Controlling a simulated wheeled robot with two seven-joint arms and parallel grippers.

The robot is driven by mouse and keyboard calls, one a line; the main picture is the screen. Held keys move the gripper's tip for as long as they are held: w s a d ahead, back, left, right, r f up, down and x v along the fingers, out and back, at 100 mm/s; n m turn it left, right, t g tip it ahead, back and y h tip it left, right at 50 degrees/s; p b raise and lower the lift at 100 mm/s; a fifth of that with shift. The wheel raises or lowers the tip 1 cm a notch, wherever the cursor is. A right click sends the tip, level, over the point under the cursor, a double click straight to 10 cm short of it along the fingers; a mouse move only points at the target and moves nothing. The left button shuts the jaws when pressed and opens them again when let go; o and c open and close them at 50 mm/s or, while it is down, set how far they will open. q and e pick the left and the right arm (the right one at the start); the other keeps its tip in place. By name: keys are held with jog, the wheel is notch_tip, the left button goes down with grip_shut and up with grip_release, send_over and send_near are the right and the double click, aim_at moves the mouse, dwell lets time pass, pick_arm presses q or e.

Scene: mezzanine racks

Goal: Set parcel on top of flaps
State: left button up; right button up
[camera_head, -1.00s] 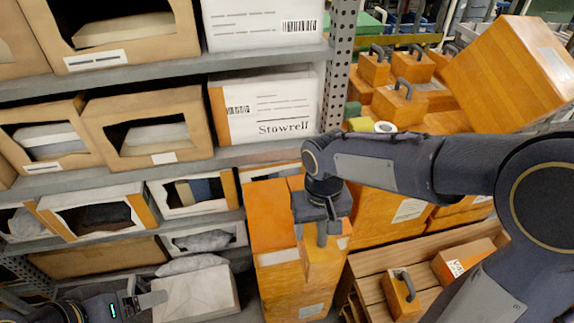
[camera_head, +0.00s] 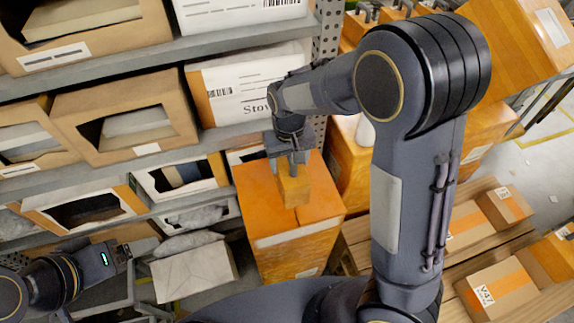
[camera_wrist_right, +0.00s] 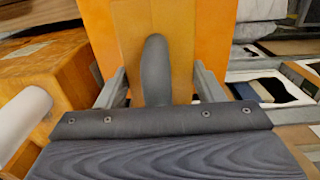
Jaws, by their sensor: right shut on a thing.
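The parcel (camera_head: 294,187) is a small tan-orange box with a dark grey upright handle, which shows between my fingers in the right wrist view (camera_wrist_right: 155,70). My right gripper (camera_head: 292,165) is shut on it by the handle and points down. The parcel is over the closed top flaps (camera_head: 255,190) of a tall orange carton; I cannot tell whether it touches them. The carton top also shows on both sides of the parcel in the right wrist view (camera_wrist_right: 213,45). My left gripper (camera_head: 138,249) is low at the left, away from the carton, and its jaw opening is unclear.
Grey shelves (camera_head: 165,50) with open cardboard bins stand on the left, close to the carton. A white wrapped parcel (camera_head: 195,272) is left of it. A wooden pallet (camera_head: 475,195) with several boxes is at the right. Another orange carton (camera_head: 350,165) stands behind.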

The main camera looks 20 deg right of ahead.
aim_at(287, 167)
jog(key=w+f, duration=0.2)
jog(key=shift+w+f, duration=0.1)
jog(key=shift+f, duration=1.75)
jog(key=shift+f, duration=0.15)
jog(key=o, duration=1.6)
